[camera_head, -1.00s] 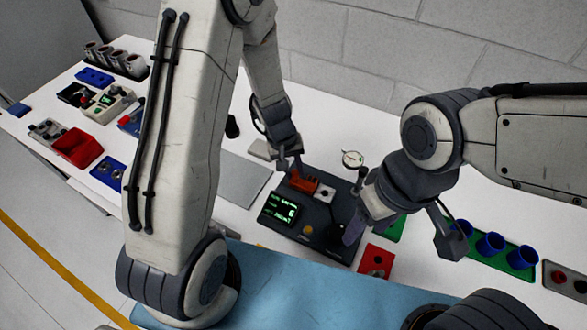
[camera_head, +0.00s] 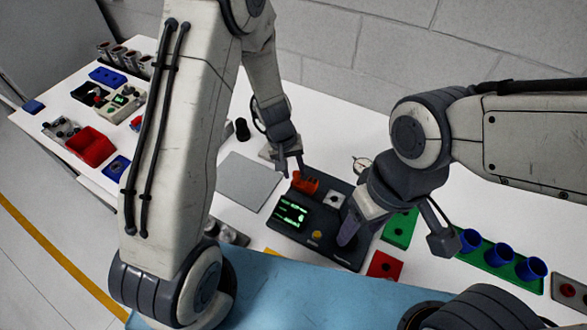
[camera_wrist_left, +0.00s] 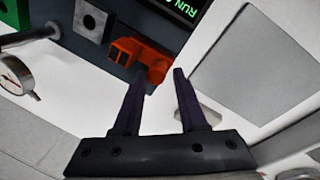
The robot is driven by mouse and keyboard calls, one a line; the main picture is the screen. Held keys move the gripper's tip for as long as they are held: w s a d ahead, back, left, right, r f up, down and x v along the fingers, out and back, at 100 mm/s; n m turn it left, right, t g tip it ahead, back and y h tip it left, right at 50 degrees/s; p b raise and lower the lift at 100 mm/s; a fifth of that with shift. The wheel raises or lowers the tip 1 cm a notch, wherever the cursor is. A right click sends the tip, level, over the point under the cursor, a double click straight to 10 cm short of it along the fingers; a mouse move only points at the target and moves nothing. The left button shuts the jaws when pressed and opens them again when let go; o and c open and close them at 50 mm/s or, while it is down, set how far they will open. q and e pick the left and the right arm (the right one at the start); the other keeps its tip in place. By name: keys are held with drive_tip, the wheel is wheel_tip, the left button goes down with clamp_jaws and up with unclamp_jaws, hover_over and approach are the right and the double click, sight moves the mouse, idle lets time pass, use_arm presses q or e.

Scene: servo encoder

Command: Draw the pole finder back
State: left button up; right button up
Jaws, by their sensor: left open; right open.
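An orange-red block (camera_head: 305,183), which I take to be the pole finder, sits on the dark device (camera_head: 325,250) near its back edge. It also shows in the left wrist view (camera_wrist_left: 138,52), with an open slot in its face. My left gripper (camera_head: 290,172) is just behind it. In the left wrist view my left fingers (camera_wrist_left: 161,75) are apart and empty, with the block just beyond their tips; I cannot tell whether they touch. My right gripper (camera_head: 396,238) is open over the device's right side, one finger hiding part of it. The device's screen (camera_head: 290,214) shows green text.
A square grey block with a hole (camera_head: 333,198) sits beside the orange block. A dial gauge (camera_head: 361,164) stands behind. A grey plate (camera_head: 250,182) lies left of the device. Green (camera_head: 400,230) and red (camera_head: 385,265) fixtures and a green tray of blue cups (camera_head: 505,262) lie right.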

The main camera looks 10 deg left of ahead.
use_arm(q)
wheel_tip(320, 180, up, 10)
drive_tip(key=a, duration=0.2)
drive_tip(key=shift+s+r+p, duration=0.15)
drive_tip(key=shift+s+p, duration=0.15)
drive_tip(key=shift+s, duration=0.05)
drive_tip(key=s+d+r+m+b, duration=0.1)
drive_tip(key=s+d+r+m, duration=0.1)
drive_tip(key=s, duration=0.5)
drive_tip(key=s+d+r+m+b, duration=0.2)
drive_tip(key=s+d+m, duration=0.2)
drive_tip(key=s, duration=0.3)
drive_tip(key=s+d+r+m+y+b, duration=0.1)
drive_tip(key=s+d+r+m, duration=0.1)
drive_tip(key=s+m, duration=0.3)
drive_tip(key=s+d, duration=0.1)
drive_tip(key=s, duration=0.2)
drive_tip(key=shift+g, duration=0.3)
idle(0.5)
